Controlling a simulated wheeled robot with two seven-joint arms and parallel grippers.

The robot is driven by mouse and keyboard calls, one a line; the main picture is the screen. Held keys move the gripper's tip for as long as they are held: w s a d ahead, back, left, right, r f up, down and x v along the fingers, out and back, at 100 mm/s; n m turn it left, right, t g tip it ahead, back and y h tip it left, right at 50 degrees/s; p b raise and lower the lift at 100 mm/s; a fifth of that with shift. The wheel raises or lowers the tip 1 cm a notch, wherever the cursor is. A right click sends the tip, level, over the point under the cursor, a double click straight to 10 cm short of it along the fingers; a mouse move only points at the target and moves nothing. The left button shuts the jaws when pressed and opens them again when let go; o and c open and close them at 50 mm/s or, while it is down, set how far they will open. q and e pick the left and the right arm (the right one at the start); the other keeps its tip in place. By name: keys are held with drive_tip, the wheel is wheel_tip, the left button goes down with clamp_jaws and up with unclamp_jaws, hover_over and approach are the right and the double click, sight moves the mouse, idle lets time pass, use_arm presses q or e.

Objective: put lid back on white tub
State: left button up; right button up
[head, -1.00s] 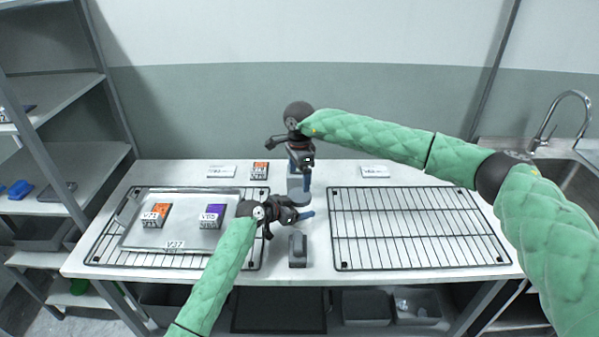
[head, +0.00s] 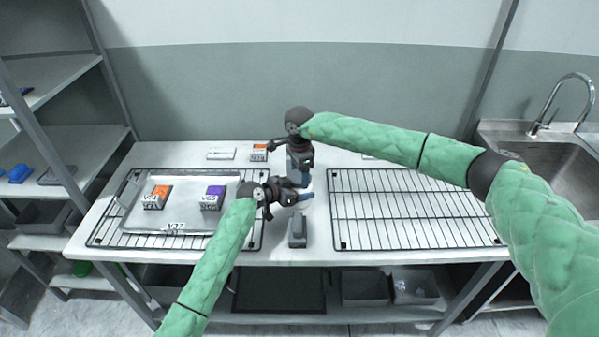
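My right gripper (head: 302,170) reaches down over the middle of the table from the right arm, close behind my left gripper. My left gripper (head: 300,197) points right, low over the table between the two racks. A small pale grey-blue shape (head: 292,174) shows between and behind the grippers; it may be part of the white tub or its lid, but I cannot tell. The rest of that spot is hidden by both hands. I cannot make out whether either gripper is open or shut, or whether it holds anything.
A metal tray (head: 128,217) with an orange-topped box (head: 158,197) and a purple-topped box (head: 213,198) lies on the left rack. The right rack (head: 410,210) is empty. A dark grey block (head: 297,232) stands in front of my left gripper. A sink (head: 560,155) is at right.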

drive_tip(key=c, duration=0.5)
drive_tip(key=m, duration=0.6)
drive_tip(key=shift+m, duration=0.4)
drive_tip(key=o, duration=1.1)
drive_tip(key=shift+a, duration=0.1)
drive_tip(key=shift+s, duration=0.1)
drive_tip(key=shift+r, duration=2.3)
